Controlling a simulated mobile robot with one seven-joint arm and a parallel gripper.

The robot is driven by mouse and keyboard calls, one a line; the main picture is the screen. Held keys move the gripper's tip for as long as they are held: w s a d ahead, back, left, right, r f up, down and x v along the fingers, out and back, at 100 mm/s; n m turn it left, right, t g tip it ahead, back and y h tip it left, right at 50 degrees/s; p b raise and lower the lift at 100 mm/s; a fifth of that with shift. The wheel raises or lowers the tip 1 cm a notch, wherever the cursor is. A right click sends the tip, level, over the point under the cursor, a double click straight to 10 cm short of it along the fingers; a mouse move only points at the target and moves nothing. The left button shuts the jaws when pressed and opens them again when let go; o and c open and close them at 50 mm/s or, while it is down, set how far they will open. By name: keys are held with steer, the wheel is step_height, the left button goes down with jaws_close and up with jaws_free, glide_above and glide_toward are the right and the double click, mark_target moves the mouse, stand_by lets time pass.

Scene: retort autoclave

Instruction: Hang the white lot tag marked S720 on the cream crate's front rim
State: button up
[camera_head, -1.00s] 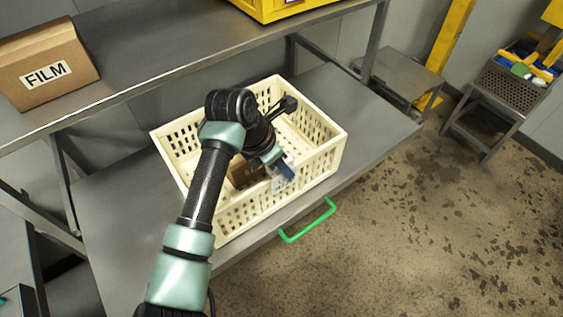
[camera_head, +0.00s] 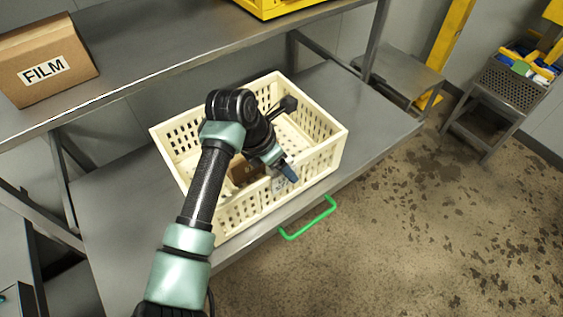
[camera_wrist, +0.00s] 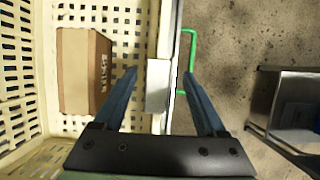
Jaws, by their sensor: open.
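The cream crate (camera_head: 318,165) sits on the lower grey shelf. Its front rim runs up the middle of the wrist view (camera_wrist: 166,35). The pale lot tag (camera_wrist: 158,86) is at that front rim, on the crate's inner side, and also shows in the head view (camera_head: 279,184). Its marking is not readable, and how its hook sits is not clear. My gripper (camera_wrist: 160,73) is open, its blue fingers spread on either side of the tag and rim with gaps to both. In the head view my gripper (camera_head: 289,172) is over the front rim.
A brown carton (camera_wrist: 84,70) lies inside the crate. A green handle (camera_head: 308,218) sticks out from the shelf's front edge. A FILM box (camera_head: 42,65) and a yellow crate (camera_head: 285,8) stand on the upper shelf. A grey bin (camera_head: 512,85) stands at the far right.

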steer(key=shift+r, duration=0.1)
steer(key=b+v, duration=0.3)
steer(key=v, duration=0.9)
steer(key=shift+r, duration=0.4)
